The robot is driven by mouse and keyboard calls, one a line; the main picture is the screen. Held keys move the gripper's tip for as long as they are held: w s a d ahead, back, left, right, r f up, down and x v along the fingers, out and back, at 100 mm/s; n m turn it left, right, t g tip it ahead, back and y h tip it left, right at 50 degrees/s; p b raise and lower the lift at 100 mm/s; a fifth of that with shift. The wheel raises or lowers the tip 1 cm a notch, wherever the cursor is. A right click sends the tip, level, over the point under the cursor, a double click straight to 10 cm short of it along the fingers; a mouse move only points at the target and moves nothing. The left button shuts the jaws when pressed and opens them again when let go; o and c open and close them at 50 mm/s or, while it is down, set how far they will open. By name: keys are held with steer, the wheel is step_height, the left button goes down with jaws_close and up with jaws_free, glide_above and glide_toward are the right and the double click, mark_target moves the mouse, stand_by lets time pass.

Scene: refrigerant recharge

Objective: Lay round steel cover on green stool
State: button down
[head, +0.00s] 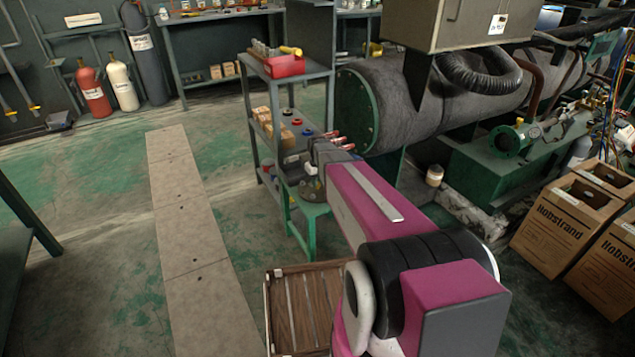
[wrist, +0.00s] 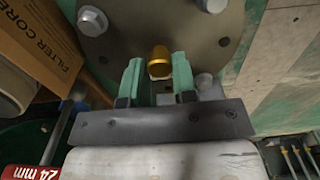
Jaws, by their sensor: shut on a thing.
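The round steel cover (wrist: 115,45) fills the top of the wrist view, a dull grey-brown disc with bolt heads near its rim and a brass knob (wrist: 160,60) in front of the fingertips. My gripper (wrist: 157,78) is shut on the cover, its two green-tipped fingers either side of the knob. In the head view the gripper (head: 312,178) is low beside the shelf, over the green stool (head: 318,211). The cover is partly hidden by my arm there. I cannot tell whether it touches the stool top.
A grey shelf unit (head: 262,120) with a red bin (head: 287,66) stands just behind the stool. A wooden slatted crate (head: 305,310) is on the floor in front. The large grey tank (head: 400,105) is to the right. A filter core box (wrist: 40,45) is at left in the wrist view.

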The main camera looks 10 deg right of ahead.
steer(key=c, duration=0.9)
jaws_free()
steer(key=shift+f, duration=0.1)
step_height(320, 180, up, 11)
steer(key=s+f+m, duration=0.1)
steer(key=s, duration=0.6)
steer(key=s+f+m, duration=0.1)
steer(key=s, duration=0.6)
steer(key=s+f+m, duration=0.1)
steer(key=s, duration=0.6)
steer(key=shift+s+f+m, duration=0.15)
steer(key=shift+f+m, duration=0.15)
